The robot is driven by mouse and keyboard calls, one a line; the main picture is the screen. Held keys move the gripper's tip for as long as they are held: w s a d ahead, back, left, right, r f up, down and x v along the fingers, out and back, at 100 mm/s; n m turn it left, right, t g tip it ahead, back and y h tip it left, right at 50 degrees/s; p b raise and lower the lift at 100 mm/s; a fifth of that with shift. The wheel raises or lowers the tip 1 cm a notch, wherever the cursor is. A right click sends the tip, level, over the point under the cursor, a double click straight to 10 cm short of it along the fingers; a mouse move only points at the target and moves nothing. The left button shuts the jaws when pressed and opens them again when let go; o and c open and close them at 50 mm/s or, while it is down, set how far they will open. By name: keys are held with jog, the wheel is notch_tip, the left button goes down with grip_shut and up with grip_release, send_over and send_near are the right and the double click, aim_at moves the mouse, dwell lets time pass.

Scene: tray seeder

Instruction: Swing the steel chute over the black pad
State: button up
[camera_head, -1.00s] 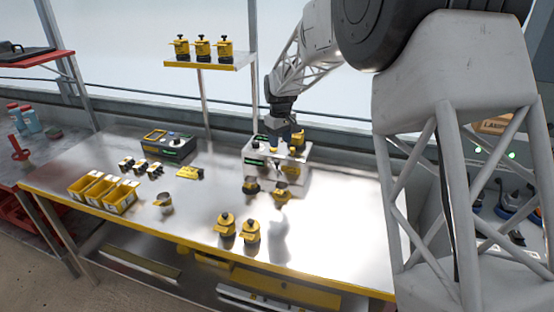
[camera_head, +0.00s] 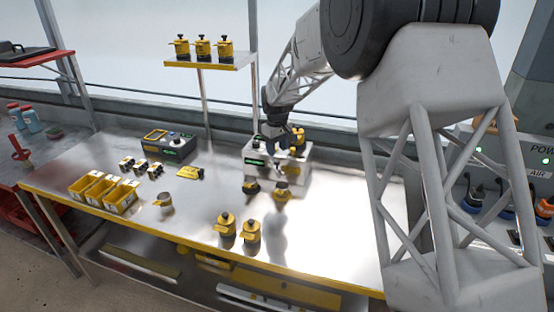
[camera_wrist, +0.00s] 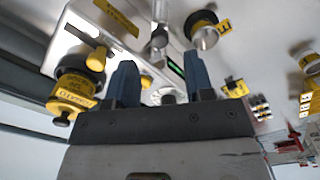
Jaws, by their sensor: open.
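The white seeder (camera_head: 262,175) stands on the bench under my gripper (camera_head: 274,145). In the wrist view, my gripper (camera_wrist: 160,62) has its two blue fingers apart with nothing held between them. A short steel tube (camera_wrist: 160,38) lies beyond the fingertips on the seeder and may be the steel chute; I cannot be sure. A black ring with a steel cup (camera_wrist: 205,33) is to its right. A yellow canister with a black lid (camera_wrist: 75,92) is close beside the left finger. I cannot single out the black pad.
Two yellow canisters (camera_head: 238,230) stand at the bench front. Yellow bins (camera_head: 103,192), a small steel cup (camera_head: 164,201) and a dark control box (camera_head: 172,148) are further left. A shelf (camera_head: 207,64) with yellow canisters is above. The bench right of the seeder is clear.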

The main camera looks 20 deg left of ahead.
aim_at(277, 161)
jog(key=shift+f, duration=2.45)
jog(key=shift+c, duration=0.3)
grip_shut()
